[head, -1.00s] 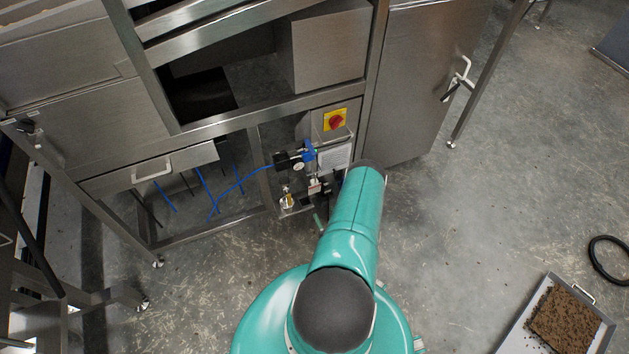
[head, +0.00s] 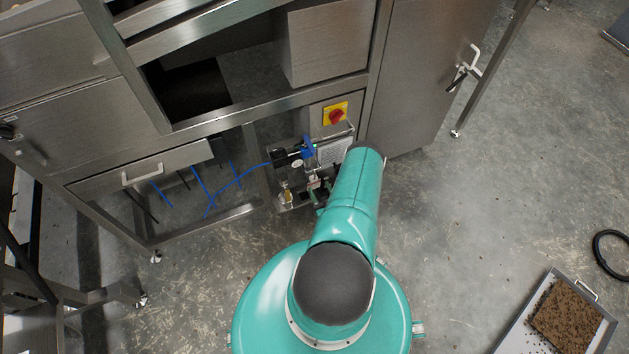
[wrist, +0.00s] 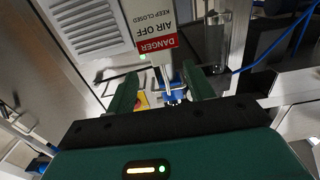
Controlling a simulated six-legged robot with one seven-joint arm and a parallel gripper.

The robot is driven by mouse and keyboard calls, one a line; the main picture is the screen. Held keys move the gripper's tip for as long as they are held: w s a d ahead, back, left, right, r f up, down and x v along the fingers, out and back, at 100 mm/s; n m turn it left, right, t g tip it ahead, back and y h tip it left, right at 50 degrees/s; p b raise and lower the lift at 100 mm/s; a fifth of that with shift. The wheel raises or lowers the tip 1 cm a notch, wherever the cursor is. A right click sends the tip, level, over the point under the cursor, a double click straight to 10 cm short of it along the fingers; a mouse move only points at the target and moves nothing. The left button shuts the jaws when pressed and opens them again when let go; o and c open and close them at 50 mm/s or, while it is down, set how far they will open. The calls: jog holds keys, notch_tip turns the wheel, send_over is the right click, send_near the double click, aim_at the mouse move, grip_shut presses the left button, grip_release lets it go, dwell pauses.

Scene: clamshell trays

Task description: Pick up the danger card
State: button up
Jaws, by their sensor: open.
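The danger card (wrist: 150,32) is white with a red DANGER band and reads upside down at the top of the wrist view. It carries the words "AIR OFF" and "KEEP CLOSED", and its far end runs out of the picture. My gripper (wrist: 160,84) is open, with its two green fingers apart. The card's red end shows just beyond the gap between the fingertips, and nothing is gripped. In the head view my teal arm covers much of the area around the gripper, and I cannot clearly make out the card there.
A yellow and red switch (head: 335,114) sits on the steel cabinet above the air fittings (head: 308,150) and a blue hose (head: 240,178). A louvred vent (wrist: 88,25) is left of the card. A soil tray (head: 508,342) and black ring (head: 600,262) lie right on open floor.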

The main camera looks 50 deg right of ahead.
aim_at(312, 176)
jog(key=x, duration=0.8)
jog(key=shift+w+f, duration=0.1)
jog(key=shift+w, duration=0.15)
jog(key=c, duration=1.1)
